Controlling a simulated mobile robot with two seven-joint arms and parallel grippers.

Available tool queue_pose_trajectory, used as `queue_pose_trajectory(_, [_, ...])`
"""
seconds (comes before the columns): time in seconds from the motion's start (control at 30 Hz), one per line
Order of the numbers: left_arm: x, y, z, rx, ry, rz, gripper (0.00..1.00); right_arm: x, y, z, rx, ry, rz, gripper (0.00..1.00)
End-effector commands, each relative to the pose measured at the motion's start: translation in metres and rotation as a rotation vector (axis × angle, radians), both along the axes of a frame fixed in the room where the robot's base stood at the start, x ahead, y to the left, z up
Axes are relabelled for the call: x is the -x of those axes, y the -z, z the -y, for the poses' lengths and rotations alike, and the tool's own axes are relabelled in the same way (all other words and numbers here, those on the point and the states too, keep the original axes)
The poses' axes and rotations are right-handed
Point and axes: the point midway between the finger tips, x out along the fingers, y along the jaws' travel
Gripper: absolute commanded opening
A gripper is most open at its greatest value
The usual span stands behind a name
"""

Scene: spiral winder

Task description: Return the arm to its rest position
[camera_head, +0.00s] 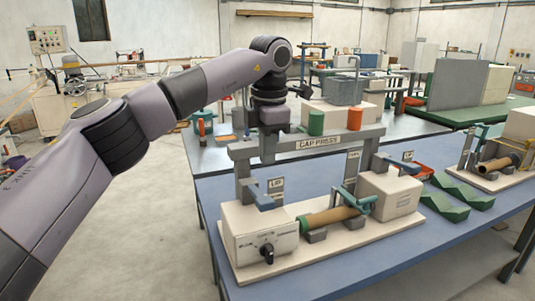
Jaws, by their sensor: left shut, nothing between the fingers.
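My left arm reaches in from the left and bends down at the wrist. My left gripper (272,124) points downward and is shut and empty. In the picture it overlaps the left end of the grey crossbar labelled CAP PRESS (318,142); I cannot tell the distance between them. Its fingertips are small and dark against the frame. My right gripper is not in view.
A winder with a brown tube (328,216) between two pale blocks stands on the blue table (300,284). Green (316,123) and orange (355,118) cylinders show above the crossbar. Green zigzag pieces (444,207) lie at right. Open floor (150,225) lies left of the table.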

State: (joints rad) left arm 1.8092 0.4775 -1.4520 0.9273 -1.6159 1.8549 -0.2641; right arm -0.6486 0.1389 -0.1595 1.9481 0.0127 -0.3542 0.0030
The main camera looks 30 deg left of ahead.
Motion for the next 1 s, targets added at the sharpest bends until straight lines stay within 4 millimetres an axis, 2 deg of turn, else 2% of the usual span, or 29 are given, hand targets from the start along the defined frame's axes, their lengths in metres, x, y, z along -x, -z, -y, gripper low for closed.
queue_pose_trajectory(0.5, [0.0,0.0,0.0,0.0,0.0,0.0,0.0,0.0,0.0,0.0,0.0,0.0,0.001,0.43])
queue_pose_trajectory(0.63, [-0.001,0.013,0.011,0.032,0.022,-0.009,0.0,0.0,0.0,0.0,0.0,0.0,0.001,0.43])
queue_pose_trajectory(0.77, [0.001,0.054,0.054,0.162,0.089,-0.036,0.0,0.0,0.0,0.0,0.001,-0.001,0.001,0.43])
queue_pose_trajectory(0.9, [0.015,0.107,0.122,0.405,0.156,-0.087,0.0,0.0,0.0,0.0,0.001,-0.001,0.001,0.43])
queue_pose_trajectory(1.0, [0.032,0.134,0.171,0.597,0.172,-0.129,0.0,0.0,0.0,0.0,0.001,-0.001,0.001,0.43])
